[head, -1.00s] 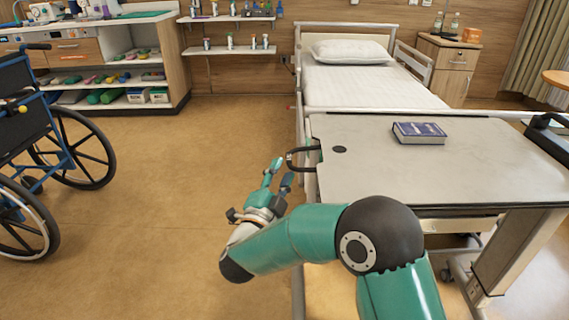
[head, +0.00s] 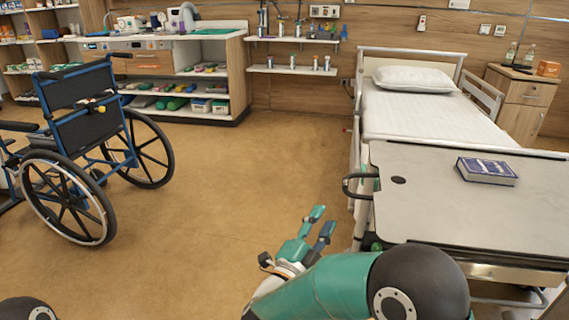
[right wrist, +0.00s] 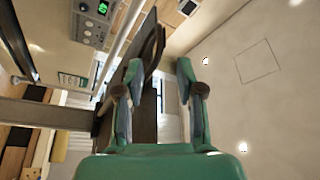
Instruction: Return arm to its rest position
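My right arm comes in from the bottom of the head view, with its green upper links in the lower right. My right gripper (head: 318,226) is open and empty, over bare floor to the left of the overbed table. It also shows in the right wrist view (right wrist: 158,75), its two fingers apart with nothing between them. A dark curved shape shows beyond the fingers there. My left gripper is not in view; only a dark rounded part shows at the bottom left of the head view.
The overbed table (head: 440,215) has a black side handle (head: 350,186) near my right gripper and a blue book (head: 487,170) on top. Behind it is the bed (head: 405,112). A wheelchair (head: 85,125) stands at left. The floor (head: 220,190) between is clear.

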